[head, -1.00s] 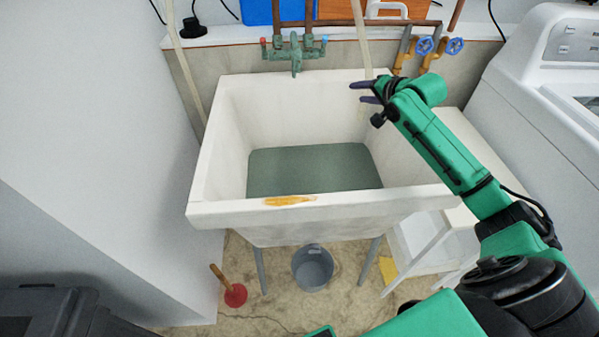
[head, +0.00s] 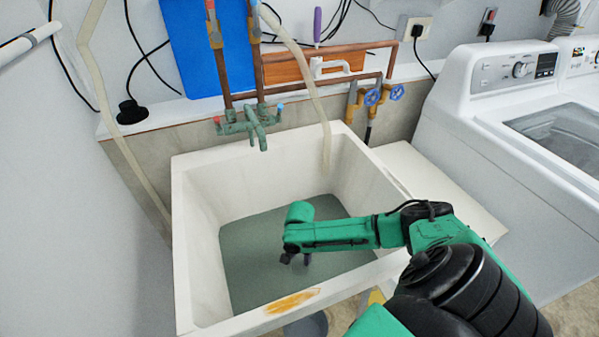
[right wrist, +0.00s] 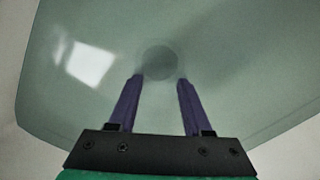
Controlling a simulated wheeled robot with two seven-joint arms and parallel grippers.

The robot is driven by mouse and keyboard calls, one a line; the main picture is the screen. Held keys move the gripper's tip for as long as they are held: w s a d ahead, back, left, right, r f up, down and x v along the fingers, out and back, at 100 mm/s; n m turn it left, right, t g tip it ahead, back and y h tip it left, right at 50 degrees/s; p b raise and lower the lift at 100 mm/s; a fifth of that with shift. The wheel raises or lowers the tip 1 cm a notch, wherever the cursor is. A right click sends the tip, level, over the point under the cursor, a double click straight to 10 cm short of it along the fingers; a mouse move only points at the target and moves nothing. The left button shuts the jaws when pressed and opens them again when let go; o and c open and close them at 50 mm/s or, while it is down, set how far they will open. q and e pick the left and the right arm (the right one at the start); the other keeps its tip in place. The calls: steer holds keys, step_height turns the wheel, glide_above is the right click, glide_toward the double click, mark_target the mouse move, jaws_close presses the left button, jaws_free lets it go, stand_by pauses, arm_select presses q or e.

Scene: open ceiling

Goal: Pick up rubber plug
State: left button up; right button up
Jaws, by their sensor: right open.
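A dark round shape (right wrist: 158,62), seemingly the rubber plug, shows blurred through murky grey-green water (head: 238,255) in the right wrist view. I do not see it in the head view. The water lies in the white sink (head: 181,235). My right gripper (right wrist: 160,79) has its two purple fingers apart, one on each side of the round shape's near edge, with nothing between them. I cannot tell the height of the fingertips above it. In the head view the right gripper (head: 295,259) points down inside the basin, its fingers mostly hidden. My left gripper is not in view.
The sink walls surround the right gripper. A green tap (head: 255,125) and a hanging pale hose (head: 322,100) are at the back. A white shelf (head: 440,185) and a washing machine (head: 520,120) stand to the right.

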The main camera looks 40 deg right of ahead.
mark_target(300, 264)
step_height(300, 264, down, 2)
steer(key=shift+f, duration=0.1)
steer(key=shift+s+f, duration=0.1)
steer(key=shift+f, duration=0.25)
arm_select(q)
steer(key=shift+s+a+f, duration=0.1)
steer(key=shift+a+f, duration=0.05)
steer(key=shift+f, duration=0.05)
arm_select(e)
jaws_close()
arm_select(q)
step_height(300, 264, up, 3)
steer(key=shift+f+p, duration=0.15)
steer(key=shift+p, duration=1)
arm_select(e)
step_height(300, 264, up, 20)
